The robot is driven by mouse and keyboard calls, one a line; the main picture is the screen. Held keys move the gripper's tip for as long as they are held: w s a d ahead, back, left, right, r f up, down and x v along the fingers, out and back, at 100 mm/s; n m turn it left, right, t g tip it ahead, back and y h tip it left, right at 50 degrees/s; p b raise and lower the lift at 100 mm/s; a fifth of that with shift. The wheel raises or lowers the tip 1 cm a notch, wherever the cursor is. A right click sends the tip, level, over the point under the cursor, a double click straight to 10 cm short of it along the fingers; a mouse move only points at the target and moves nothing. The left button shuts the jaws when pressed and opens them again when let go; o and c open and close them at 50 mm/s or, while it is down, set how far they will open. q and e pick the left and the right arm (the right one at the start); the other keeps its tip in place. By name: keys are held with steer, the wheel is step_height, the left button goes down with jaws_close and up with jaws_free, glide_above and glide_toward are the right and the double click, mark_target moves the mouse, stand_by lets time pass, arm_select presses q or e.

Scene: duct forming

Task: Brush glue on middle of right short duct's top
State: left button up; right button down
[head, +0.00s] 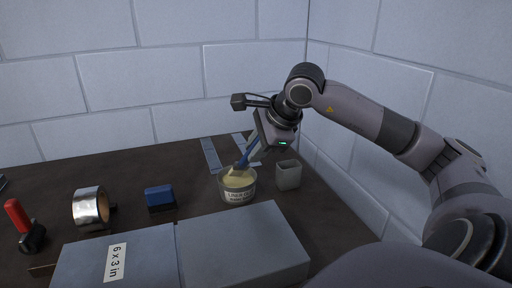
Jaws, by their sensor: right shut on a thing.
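My right gripper (258,138) is shut on a brush (245,157) with a blue handle. The brush points down and its lower end is in the glue pot (238,195), a clear labelled tub of pale yellow glue. How deep the bristles are in the glue is hidden. The right short duct (242,243) is a flat grey box in front of the pot. I see no glue on its top. The left duct (80,262), with a "6 x 3 in" label, lies beside it. My left gripper is not in view.
A grey open cup (288,174) stands right of the pot. Grey strips (210,155) lie behind. A blue block (160,197), a silver tape roll (90,208) and a red-handled tool (17,217) are at the left. Walls (170,60) close off the back and right.

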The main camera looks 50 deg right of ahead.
steer(key=shift+r, duration=0.7)
steer(key=shift+r+p, duration=0.7)
steer(key=shift+p, duration=0.2)
steer(key=shift+r, duration=0.35)
steer(key=shift+r+p, duration=1.2)
steer(key=shift+p, duration=0.15)
